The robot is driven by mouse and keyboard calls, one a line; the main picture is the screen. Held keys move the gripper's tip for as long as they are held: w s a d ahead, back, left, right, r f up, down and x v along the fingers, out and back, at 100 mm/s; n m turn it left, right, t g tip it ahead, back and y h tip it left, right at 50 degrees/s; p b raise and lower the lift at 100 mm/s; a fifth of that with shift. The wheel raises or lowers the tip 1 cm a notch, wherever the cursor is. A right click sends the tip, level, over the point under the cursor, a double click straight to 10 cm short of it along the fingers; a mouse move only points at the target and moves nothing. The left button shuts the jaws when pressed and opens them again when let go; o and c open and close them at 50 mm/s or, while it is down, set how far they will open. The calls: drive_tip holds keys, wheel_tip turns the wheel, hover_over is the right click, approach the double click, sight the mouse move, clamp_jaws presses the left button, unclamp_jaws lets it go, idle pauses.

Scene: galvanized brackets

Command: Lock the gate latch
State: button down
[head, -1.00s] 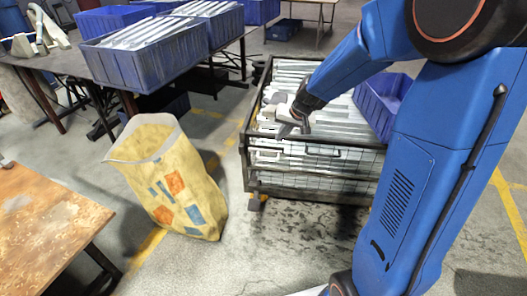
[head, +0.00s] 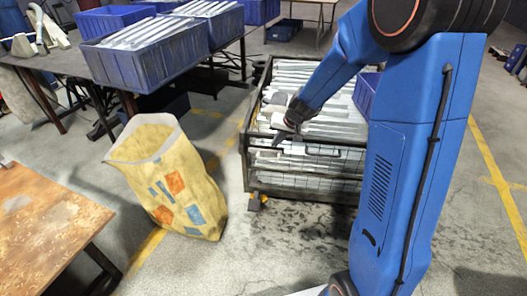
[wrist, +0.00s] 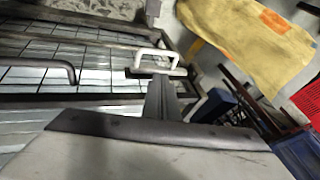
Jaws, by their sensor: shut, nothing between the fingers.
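The latch (wrist: 156,58) appears in the wrist view as a pale U-shaped handle on a dark plate, on the top bar of the cage cart's front gate. In the head view the gate (head: 300,168) is a dark-framed mesh panel; the latch cannot be made out there, close to or behind my gripper. My gripper (head: 279,139) is at the gate's top edge, left of its middle. In the wrist view my gripper (wrist: 161,86) is shut and empty, its dark fingers pointing at the latch. I cannot tell whether they touch it.
The cart holds galvanized brackets (head: 330,128) and a blue bin (head: 367,95). A dark bar handle (head: 322,151) is on the gate, right of my gripper. A yellow sack (head: 172,185) stands left of the cart. The floor in front of the cart is clear.

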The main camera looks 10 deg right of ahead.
sight(263, 150)
drive_tip(key=x, duration=0.3)
drive_tip(key=a+x, duration=0.1)
drive_tip(key=x, duration=0.3)
drive_tip(key=shift+a+r, duration=0.1)
drive_tip(key=shift+a, duration=0.1)
drive_tip(key=shift+w+a+f, duration=0.1)
drive_tip(key=shift+a+f, duration=0.15)
drive_tip(key=shift+a, duration=0.05)
drive_tip(key=shift+w+a+f, duration=0.2)
drive_tip(key=shift+a+f, duration=0.05)
drive_tip(key=shift+a, duration=0.25)
